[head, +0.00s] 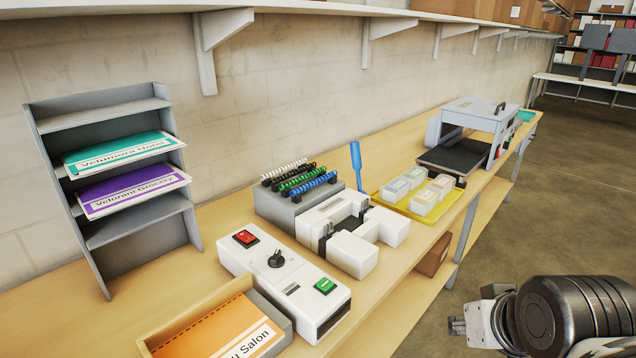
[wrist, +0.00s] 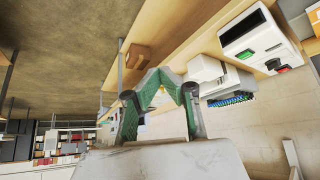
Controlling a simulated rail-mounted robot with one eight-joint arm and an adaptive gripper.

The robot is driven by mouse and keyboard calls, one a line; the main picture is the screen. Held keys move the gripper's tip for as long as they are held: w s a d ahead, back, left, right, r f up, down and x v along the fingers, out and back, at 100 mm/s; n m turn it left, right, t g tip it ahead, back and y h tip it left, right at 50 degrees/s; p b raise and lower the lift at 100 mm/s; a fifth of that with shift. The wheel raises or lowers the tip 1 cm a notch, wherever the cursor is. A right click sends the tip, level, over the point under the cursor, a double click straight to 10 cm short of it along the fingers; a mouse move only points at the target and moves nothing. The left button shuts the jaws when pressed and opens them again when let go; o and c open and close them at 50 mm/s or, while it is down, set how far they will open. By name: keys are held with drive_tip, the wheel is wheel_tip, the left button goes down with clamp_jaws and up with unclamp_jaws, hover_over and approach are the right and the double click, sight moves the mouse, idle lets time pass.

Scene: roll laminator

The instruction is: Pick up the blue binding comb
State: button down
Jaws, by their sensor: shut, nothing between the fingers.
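The blue binding comb (head: 310,189) lies on the front row of a grey stepped rack (head: 284,210). Green, black and white combs lie in the rows behind it. In the wrist view the blue comb (wrist: 232,99) shows right of my fingers, with the picture turned over. My gripper (wrist: 158,78) has its green-padded fingers brought together at the tips, with nothing held. In the head view my gripper (head: 458,326) is at the lower right, off the front of the bench and well apart from the comb. Part of my arm hides some of it.
A white punch (head: 350,250) stands right in front of the rack, with a switch box (head: 283,280) to its left. A blue upright handle (head: 356,165) and a yellow tray (head: 427,205) of boxes are to the right. A wall shelf (head: 290,8) overhangs the bench.

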idle(0.3)
drive_tip(key=c, duration=1.6)
unclamp_jaws()
drive_tip(key=shift+o, duration=0.2)
drive_tip(key=w+a+r+m+g+p, duration=0.1)
drive_tip(key=w+a+r, duration=0.2)
drive_tip(key=w+r, duration=0.5)
drive_tip(key=w+a+r+m+g+y+p, duration=0.1)
drive_tip(key=w+a+r+m, duration=0.2)
drive_tip(key=w, duration=0.9)
drive_tip(key=w+a+r+g+p, duration=0.1)
drive_tip(key=w+a+r, duration=0.2)
drive_tip(key=w+r, duration=0.6)
drive_tip(key=m+g+y+p, duration=0.1)
drive_tip(key=m+g+p, duration=0.2)
drive_tip(key=m+p, duration=0.1)
hover_over(316, 180)
drive_tip(key=d, duration=0.1)
drive_tip(key=s+d+x, duration=0.1)
drive_tip(key=d+x, duration=0.1)
drive_tip(key=x, duration=0.7)
drive_tip(key=s+d+f+x, duration=0.1)
drive_tip(key=x, duration=0.9)
drive_tip(key=shift+s+p+x, duration=0.15)
drive_tip(key=shift+p+x, duration=0.15)
drive_tip(key=shift+x, duration=1)
drive_tip(key=shift+s+p+x, duration=0.1)
drive_tip(key=shift+p+x, duration=0.15)
drive_tip(key=shift+x, duration=1.1)
